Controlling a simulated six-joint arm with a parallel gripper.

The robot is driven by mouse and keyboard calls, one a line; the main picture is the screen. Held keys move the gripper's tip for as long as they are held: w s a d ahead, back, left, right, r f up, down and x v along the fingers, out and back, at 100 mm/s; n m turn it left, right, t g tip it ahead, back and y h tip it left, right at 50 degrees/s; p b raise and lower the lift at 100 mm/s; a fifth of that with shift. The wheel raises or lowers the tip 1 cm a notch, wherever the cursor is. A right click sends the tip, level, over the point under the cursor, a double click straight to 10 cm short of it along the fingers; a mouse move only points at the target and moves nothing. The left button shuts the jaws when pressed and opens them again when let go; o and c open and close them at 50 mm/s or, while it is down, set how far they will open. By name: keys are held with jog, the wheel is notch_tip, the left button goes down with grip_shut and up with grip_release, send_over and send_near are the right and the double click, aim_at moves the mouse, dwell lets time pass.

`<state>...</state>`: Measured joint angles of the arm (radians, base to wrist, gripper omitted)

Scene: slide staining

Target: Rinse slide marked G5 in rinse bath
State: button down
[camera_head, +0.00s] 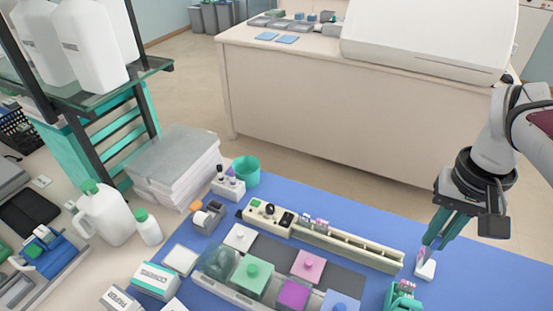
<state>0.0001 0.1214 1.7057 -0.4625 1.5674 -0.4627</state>
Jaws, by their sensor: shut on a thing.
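My gripper (432,244) is at the right side of the blue mat, pointing down, shut on a small slide (424,255) with a pinkish patch. The slide is upright just above or touching a small white block (426,270); I cannot tell which. Its marking is too small to read. A row of baths stands at the front middle, with a green lid (252,270), a purple lid (293,294), a pink lid (308,265), a white lid (239,237) and a blue lid (340,302). A clear open-looking bath (216,262) is at the left end. I cannot tell which is the rinse bath.
A long pale rack (350,247) with several slides at its left end lies behind the baths. A green holder (403,296) stands in front of my gripper. Bottles, boxes and a paper stack (175,165) are on the left. The mat's back right is clear.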

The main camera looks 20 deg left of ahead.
jog(key=s+a+f+n, duration=0.1)
jog(key=a+f+n, duration=0.3)
jog(key=a, duration=0.7)
jog(key=a+f+n, duration=0.2)
jog(key=a+n, duration=0.3)
jog(key=a, duration=0.5)
jog(key=s+a+f+n, duration=0.1)
jog(key=a+f+n, duration=0.3)
jog(key=a, duration=0.7)
jog(key=s+a+f+n, duration=0.3)
jog(key=s+a+n, duration=0.2)
jog(key=s+a, duration=0.25)
jog(key=shift+w+a+f, duration=0.1)
jog(key=shift+w+f, duration=0.1)
jog(key=shift+f, duration=1.15)
jog(key=shift+w+a+f, duration=0.1)
jog(key=shift+w+f, duration=0.05)
jog(key=shift+f, duration=1.2)
jog(key=shift+w+a+f, duration=0.1)
jog(key=shift+w+f, duration=0.1)
jog(key=shift+f, duration=1.15)
notch_tip(320, 180, up, 10)
jog(key=shift+f, duration=0.2)
